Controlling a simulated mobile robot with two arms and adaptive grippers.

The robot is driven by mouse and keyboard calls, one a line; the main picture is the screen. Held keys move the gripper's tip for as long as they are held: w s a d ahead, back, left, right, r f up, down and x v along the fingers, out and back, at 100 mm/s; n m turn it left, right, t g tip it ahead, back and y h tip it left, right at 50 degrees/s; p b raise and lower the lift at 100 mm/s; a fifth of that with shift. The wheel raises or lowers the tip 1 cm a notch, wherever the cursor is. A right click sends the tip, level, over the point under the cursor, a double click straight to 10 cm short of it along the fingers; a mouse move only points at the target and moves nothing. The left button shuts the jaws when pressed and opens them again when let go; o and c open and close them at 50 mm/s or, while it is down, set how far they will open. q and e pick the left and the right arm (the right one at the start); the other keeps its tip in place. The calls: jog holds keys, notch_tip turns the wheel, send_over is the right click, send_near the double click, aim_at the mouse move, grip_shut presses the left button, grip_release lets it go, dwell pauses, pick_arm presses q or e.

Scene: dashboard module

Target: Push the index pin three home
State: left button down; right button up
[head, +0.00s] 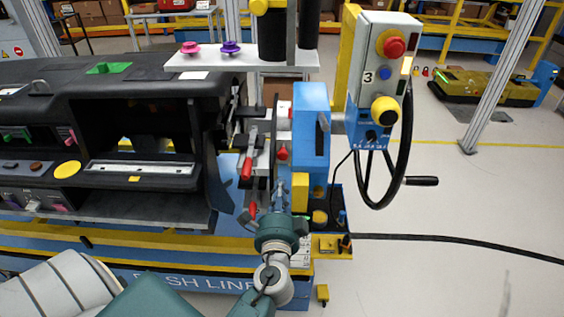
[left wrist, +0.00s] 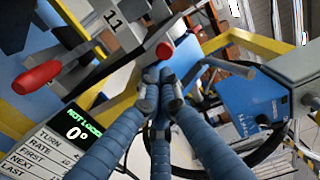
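My left gripper (head: 279,188) points up the dashboard module's right end, in front of the blue housing. In the left wrist view its fingers (left wrist: 160,88) meet at the tips with nothing seen between them. A round red knob (left wrist: 165,50) is just beyond the fingertips; I cannot tell whether they touch. A red knob (head: 282,153) also shows above the gripper in the head view. A red-gripped lever (left wrist: 37,77) is at the left of the wrist view, and a plate marked 11 (left wrist: 112,17) is near it. No pin marked three is readable. My right gripper is out of view.
A display (left wrist: 82,120) reads "NOT LOCKED" and 0°. The blue housing (head: 311,125) stands beside the module. A control box (head: 381,65) marked 3 and a black handwheel (head: 405,150) are to its right. A black cable (head: 450,240) crosses the open floor.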

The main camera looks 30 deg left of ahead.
aim_at(282, 159)
pick_arm(q)
jog(key=p+x, duration=0.2)
jog(key=x, duration=0.6)
jog(key=shift+w, duration=0.15)
jog(key=b+x, duration=0.1)
jog(key=x, duration=0.1)
jog(key=shift+w+a, duration=0.15)
jog(key=shift+w, duration=0.1)
jog(key=shift+s+r, duration=0.1)
